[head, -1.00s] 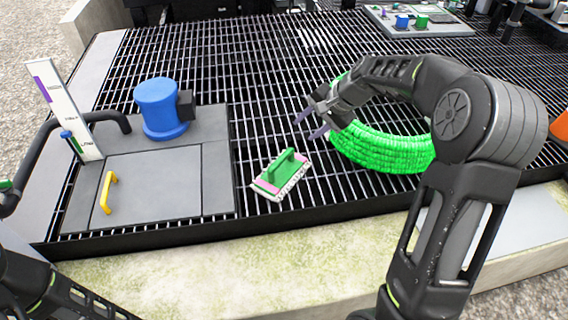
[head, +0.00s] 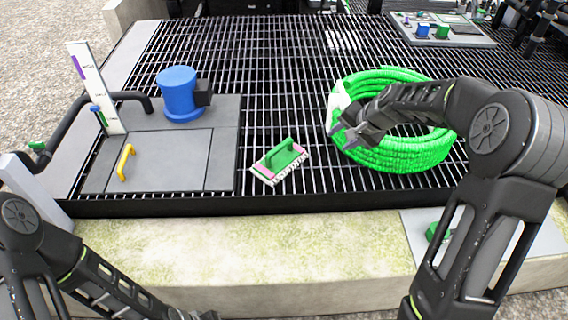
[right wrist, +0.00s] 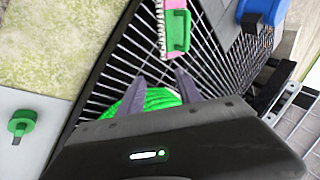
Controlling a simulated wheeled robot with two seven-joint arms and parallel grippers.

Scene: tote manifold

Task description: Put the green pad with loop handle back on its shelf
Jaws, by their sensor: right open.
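The green pad with loop handle (head: 284,158) lies on the black grating, left of the green hose coil. It has a green top and handle, a pink layer and a white bristly underside. It also shows at the top of the right wrist view (right wrist: 177,30). My right gripper (head: 347,138) is right of the pad, in front of the coil's left side. In the right wrist view its fingers (right wrist: 170,83) are apart with nothing held, and the pad is beyond the tips. My left arm is at the lower left; its hand is mostly cut off. I cannot identify the pad's shelf.
The green hose coil (head: 405,157) lies on the grating by my right gripper. A blue cylinder (head: 178,95) and a yellow handle (head: 125,163) stand on grey plates at left. A white marked board (head: 95,90) stands upright there. Bare grating surrounds the pad.

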